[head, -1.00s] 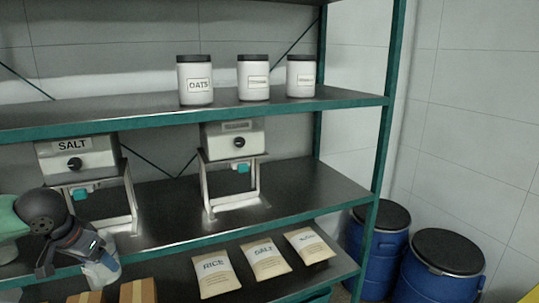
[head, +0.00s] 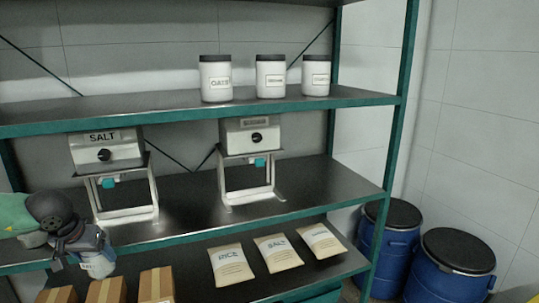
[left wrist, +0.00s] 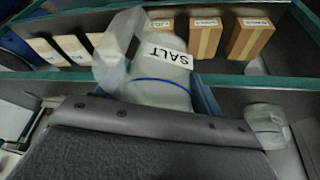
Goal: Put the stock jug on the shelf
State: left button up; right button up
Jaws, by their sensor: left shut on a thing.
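The stock jug (head: 97,265) is a translucent, whitish vessel. In the left wrist view the jug (left wrist: 160,85) shows a SALT label and a blue line around its body. My left gripper (head: 82,244) is shut on it at the lower left of the head view and hides part of it. The jug appears in front of the middle shelf's front edge, above the boxes; its exact depth is hard to tell. The shelf rack (head: 300,218) has green edges and dark boards. My right gripper is not in view.
A SALT dispenser (head: 106,152) and a second dispenser (head: 250,135) stand on the middle board. Lidded jars (head: 216,82) stand above. Cardboard boxes (head: 157,285) and paper packets (head: 231,265) lie below. Blue drums (head: 445,268) stand right. The middle board's right end is clear.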

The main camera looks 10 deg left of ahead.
pick_arm(q)
jog(key=w+d+f, duration=0.3)
jog(key=d+f, duration=0.2)
jog(key=f, duration=0.2)
jog(key=w+d+f, duration=0.3)
jog(key=d+f, duration=0.2)
jog(key=f, duration=0.2)
jog(key=d+f+m, duration=0.1)
jog(key=d+f, duration=0.2)
jog(key=d, duration=0.9)
jog(key=w+d+f+m+h, duration=0.1)
jog(key=d+f, duration=0.2)
jog(key=d, duration=0.9)
jog(key=shift+w+f+m, duration=0.15)
jog(key=shift+w+m, duration=0.1)
jog(key=shift+m, duration=0.05)
